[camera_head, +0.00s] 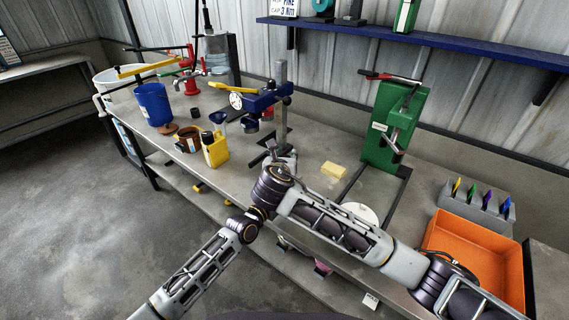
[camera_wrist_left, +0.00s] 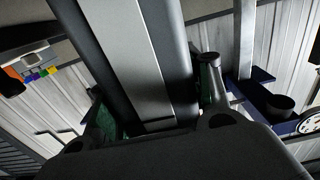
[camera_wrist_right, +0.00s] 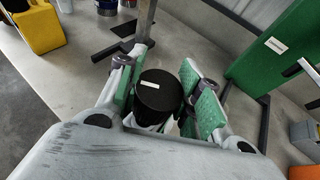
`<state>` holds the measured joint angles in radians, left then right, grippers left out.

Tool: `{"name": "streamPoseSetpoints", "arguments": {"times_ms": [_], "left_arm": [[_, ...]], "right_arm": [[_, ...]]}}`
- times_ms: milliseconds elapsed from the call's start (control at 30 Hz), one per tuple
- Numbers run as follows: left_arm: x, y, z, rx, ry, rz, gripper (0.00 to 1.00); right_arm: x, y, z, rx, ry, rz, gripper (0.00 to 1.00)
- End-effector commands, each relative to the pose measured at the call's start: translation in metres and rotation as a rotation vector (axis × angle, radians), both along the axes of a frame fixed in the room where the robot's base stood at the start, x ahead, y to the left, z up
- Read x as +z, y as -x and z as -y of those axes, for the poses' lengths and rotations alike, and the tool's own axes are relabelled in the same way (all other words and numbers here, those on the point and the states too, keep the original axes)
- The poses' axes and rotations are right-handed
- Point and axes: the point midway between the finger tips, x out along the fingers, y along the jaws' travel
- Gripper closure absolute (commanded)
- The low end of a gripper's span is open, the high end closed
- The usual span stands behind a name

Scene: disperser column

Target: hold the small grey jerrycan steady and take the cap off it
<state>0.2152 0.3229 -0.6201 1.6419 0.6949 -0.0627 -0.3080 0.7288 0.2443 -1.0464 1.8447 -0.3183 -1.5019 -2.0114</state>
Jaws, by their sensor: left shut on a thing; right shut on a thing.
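A little pale grey shows under the cap, but whether the cap sits on the can is hidden. In the left wrist view a large grey block, apparently the jerrycan (camera_wrist_left: 120,50), fills the middle very close up. My left gripper (camera_wrist_left: 152,95) is shut on it. In the head view my right wrist hides the left fingers and the can.
A yellow bottle (camera_head: 215,149), a blue bucket (camera_head: 153,104) and a blue stand with a gauge (camera_head: 265,97) are on the bench to the left. A yellow sponge (camera_head: 333,170), a green press (camera_head: 395,120) and an orange bin (camera_head: 478,229) stand to the right.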

Motion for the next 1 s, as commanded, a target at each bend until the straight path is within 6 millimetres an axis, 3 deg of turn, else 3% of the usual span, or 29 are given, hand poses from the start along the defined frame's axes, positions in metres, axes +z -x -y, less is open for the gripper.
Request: {"name": "streamPoseSetpoints", "arguments": {"times_ms": [167,200,400,1000], "left_arm": [[-0.0001,0.0,-0.0001,0.0,0.0,0.0,0.94],[-0.0001,0.0,-0.0001,0.0,0.0,0.0,0.5],[-0.0001,0.0,-0.0001,0.0,0.0,0.0,0.26],[-0.0002,0.0072,-0.0055,0.0,0.0,0.0,0.26]], "right_arm": [[-0.0001,0.0,0.0,0.0,0.0,-0.001,0.94],[-0.0001,0.0,0.0,0.0,0.0,-0.001,0.94],[-0.0004,0.0001,0.0001,0.0,0.0,-0.001,0.94],[-0.0005,0.0,0.0001,0.0,0.0,-0.001,0.94]]}}
